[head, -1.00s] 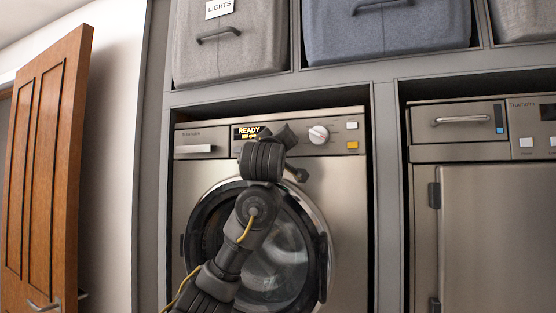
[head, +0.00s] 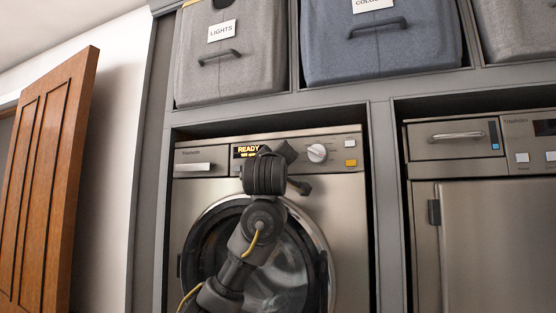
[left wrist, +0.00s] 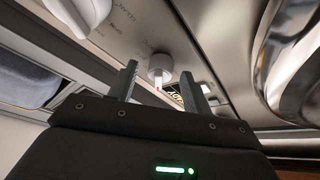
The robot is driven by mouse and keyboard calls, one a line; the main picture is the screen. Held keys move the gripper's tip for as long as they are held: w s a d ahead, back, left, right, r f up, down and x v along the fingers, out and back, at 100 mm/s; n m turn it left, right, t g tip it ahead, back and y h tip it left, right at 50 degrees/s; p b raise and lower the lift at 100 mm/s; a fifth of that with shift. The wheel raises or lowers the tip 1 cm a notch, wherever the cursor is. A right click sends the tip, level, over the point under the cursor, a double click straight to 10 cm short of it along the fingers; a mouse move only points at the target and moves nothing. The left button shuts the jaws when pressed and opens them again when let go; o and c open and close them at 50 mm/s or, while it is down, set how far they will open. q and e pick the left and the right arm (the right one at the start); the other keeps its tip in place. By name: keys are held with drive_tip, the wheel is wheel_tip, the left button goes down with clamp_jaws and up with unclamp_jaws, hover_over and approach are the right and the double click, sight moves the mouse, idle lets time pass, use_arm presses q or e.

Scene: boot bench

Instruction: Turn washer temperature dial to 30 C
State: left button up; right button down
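The washer (head: 345,205) has a control panel with a lit READY display (head: 249,151) and a large round white dial (head: 316,153). The large dial also shows at the top left of the left wrist view (left wrist: 80,14). In the head view my left gripper (head: 277,151) is in front of the panel and hides this knob. In the left wrist view its fingers (left wrist: 159,82) are apart, pointing at the small knob. Contact cannot be told. My right gripper is not in view.
Below the panel is the washer's round glass door (head: 322,235). A second appliance (head: 490,240) stands to the right in the grey cabinet. A grey bin (head: 260,75) and a blue bin (head: 430,60) sit above. A wooden door (head: 50,170) is at the left.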

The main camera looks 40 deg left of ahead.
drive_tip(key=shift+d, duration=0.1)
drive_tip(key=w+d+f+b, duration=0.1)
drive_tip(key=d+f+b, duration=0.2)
drive_tip(key=b, duration=0.1)
use_arm(q)
drive_tip(key=b+v, duration=0.2)
drive_tip(key=v, duration=0.8)
drive_tip(key=shift+s+d+f, duration=0.2)
drive_tip(key=shift+s, duration=0.1)
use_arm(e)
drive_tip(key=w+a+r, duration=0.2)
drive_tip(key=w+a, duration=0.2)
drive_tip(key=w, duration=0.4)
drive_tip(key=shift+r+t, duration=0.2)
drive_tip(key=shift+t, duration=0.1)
